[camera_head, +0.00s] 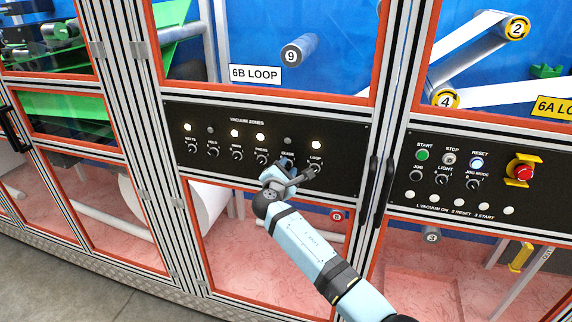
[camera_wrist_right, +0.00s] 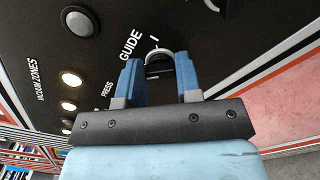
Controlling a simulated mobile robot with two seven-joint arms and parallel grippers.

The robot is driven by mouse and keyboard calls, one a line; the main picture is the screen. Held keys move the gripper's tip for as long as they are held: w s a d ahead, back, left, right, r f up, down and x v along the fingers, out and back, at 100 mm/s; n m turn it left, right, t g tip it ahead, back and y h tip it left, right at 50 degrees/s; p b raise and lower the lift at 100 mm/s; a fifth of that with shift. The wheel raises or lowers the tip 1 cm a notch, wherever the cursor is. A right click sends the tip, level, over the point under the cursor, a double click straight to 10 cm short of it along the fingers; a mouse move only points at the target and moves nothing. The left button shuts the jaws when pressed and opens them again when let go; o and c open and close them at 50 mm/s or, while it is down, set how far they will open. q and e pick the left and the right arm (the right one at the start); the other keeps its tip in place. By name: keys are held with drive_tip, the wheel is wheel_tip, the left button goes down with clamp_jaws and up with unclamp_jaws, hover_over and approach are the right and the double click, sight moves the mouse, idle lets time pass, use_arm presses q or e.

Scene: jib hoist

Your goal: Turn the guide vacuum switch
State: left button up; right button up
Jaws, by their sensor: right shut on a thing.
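The black vacuum zones panel (camera_head: 225,140) carries a row of small knobs with lamps above them. My right gripper (camera_head: 285,168) is at the fifth knob from the left, and its fingers and wrist hide most of that knob in the head view. In the right wrist view, the guide vacuum switch (camera_wrist_right: 155,66) is a dark knob beside the GUIDE label, between the two blue fingers of my right gripper (camera_wrist_right: 158,72). The gripper is shut on it. The lamp (camera_head: 287,141) above this switch is dark. My left gripper is not in view.
The loop knob (camera_head: 313,170) is close to the right of my gripper, and the press knob (camera_head: 262,156) is to its left. A black door handle (camera_head: 385,185) and a control panel with a red emergency stop (camera_head: 523,171) are farther right.

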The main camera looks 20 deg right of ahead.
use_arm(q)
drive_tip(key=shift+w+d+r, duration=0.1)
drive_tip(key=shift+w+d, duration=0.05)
use_arm(e)
drive_tip(key=shift+d+r, duration=0.1)
drive_tip(key=shift+r, duration=0.1)
drive_tip(key=o, duration=0.9)
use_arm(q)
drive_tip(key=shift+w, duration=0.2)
use_arm(e)
drive_tip(key=shift+f, duration=0.15)
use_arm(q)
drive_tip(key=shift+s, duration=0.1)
use_arm(e)
drive_tip(key=shift+s+a, duration=0.2)
use_arm(q)
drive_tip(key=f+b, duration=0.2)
drive_tip(key=b, duration=0.1)
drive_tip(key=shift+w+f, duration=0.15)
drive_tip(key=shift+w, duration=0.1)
use_arm(e)
drive_tip(key=v, duration=1.3)
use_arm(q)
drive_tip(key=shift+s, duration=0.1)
